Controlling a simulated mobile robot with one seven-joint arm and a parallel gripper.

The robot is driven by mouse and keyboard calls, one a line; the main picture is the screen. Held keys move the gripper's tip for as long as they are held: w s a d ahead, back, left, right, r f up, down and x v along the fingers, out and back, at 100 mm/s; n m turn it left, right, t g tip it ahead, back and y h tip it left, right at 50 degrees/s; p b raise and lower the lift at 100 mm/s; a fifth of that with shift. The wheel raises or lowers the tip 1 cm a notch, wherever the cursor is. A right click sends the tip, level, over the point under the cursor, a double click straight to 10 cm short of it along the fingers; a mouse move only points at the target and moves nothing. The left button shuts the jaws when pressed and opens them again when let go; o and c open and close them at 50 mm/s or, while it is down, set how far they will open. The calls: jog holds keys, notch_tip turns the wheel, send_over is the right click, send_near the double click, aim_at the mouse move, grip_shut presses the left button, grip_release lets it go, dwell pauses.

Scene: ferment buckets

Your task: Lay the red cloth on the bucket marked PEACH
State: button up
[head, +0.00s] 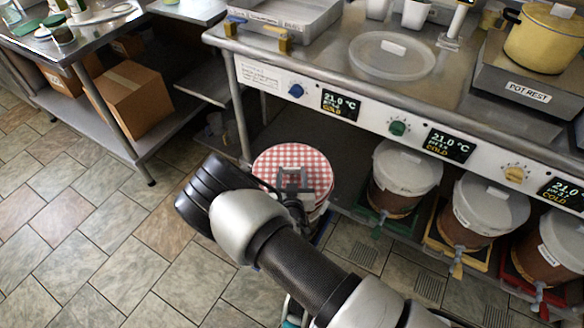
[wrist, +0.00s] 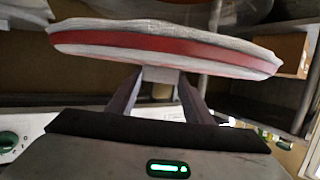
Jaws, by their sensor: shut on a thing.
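The red cloth (head: 290,158) is a round red-and-white checked cover with a grey handle on top. My gripper (head: 292,186) is shut on that handle. In the wrist view the cloth (wrist: 165,43) shows nearly edge-on as a red band with a pale rim, beyond my gripper's fingers (wrist: 160,85). In the head view it is over a pale bucket (head: 319,214) at the left end of the row, mostly hidden by the cloth and my arm. I cannot tell whether cloth and bucket touch. No bucket label reads clearly, so PEACH cannot be picked out.
Several brown-filled buckets with pale lids, including one (head: 406,172), stand right under the counter (head: 340,75) on coloured stands. A loose translucent lid (head: 392,56) lies on the counter. A cardboard box (head: 130,99) sits on the left shelf. The tiled floor at left is clear.

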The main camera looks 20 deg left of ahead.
aim_at(292, 180)
jog(key=shift+s+f+b, duration=0.1)
jog(key=shift+f+b, duration=1.15)
jog(key=shift+f, duration=0.7)
jog(key=shift+f+b, duration=0.65)
jog(key=shift+f, duration=0.05)
jog(key=shift+f+b, duration=0.85)
jog(key=shift+b, duration=0.65)
dwell(1.3)
dwell(0.4)
jog(key=o, duration=1.7)
jog(key=shift+r, duration=0.1)
jog(key=shift+r+p, duration=2.3)
jog(key=shift+r, duration=1.1)
